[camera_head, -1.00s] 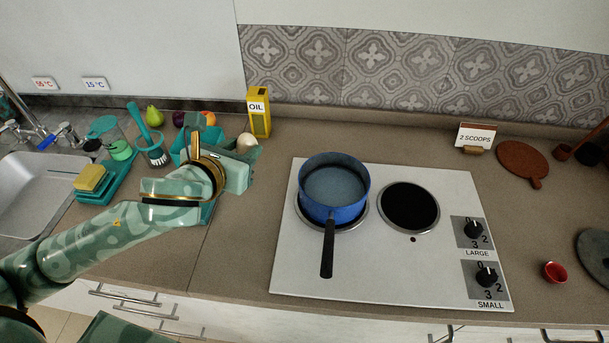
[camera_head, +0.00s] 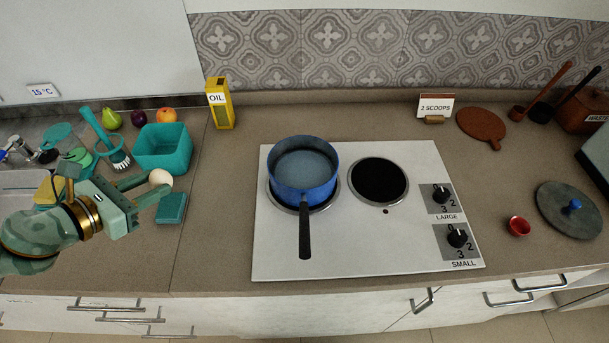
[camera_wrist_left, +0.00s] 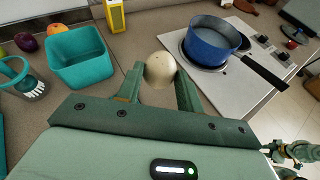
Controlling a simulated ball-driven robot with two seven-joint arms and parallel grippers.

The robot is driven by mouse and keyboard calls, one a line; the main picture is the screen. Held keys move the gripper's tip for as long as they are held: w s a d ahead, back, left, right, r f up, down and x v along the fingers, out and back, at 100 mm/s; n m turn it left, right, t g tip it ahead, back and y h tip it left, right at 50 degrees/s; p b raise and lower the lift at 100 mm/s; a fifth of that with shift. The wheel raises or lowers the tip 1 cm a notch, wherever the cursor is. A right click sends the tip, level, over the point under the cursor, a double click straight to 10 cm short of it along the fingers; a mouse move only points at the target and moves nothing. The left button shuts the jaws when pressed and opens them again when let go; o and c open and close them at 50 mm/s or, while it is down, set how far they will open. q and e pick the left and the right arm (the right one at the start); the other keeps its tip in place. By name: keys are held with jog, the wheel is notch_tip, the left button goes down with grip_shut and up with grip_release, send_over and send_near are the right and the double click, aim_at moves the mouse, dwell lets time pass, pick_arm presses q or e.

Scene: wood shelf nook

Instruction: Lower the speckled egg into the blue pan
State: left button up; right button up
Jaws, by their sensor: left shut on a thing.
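The speckled egg (camera_head: 160,178) is pale cream. My left gripper (camera_head: 150,187) is shut on it, holding it over the counter left of the stove. In the left wrist view the egg (camera_wrist_left: 159,70) sits between the two green fingertips (camera_wrist_left: 158,80). The blue pan (camera_head: 303,168) stands on the stove's left burner, to the right of my left gripper, its black handle pointing toward the front. The pan (camera_wrist_left: 212,42) also shows in the left wrist view, and its visible inside looks empty. My right gripper is not clearly in view.
A white stove (camera_head: 345,240) holds the pan and a bare right burner (camera_head: 379,180). A teal bin (camera_head: 163,148) and a yellow oil box (camera_head: 220,105) stand behind my left gripper. A red cup (camera_head: 519,226) and a grey lid (camera_head: 569,211) lie at right. Counter between gripper and stove is clear.

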pick_arm(q)
jog(key=shift+d+r, duration=0.1)
jog(key=shift+w+d+r+b, duration=0.2)
jog(key=shift+d+b, duration=0.15)
jog(key=shift+b, duration=0.05)
jog(key=shift+w+d+r+b, duration=0.15)
jog(key=shift+d+b, duration=0.2)
jog(key=w+d+r+p, duration=0.2)
jog(key=d+r+p, duration=0.1)
jog(key=d+p, duration=0.4)
jog(key=w+d+r+p, duration=0.2)
jog(key=d+p, duration=0.3)
jog(key=p, duration=0.4)
jog(key=w+d+f, duration=0.2)
jog(key=d, duration=0.4)
jog(key=w+d+f, duration=0.2)
jog(key=w+d, duration=0.1)
jog(key=d, duration=0.3)
jog(key=shift+d+p, duration=0.2)
jog(key=shift+p, duration=0.1)
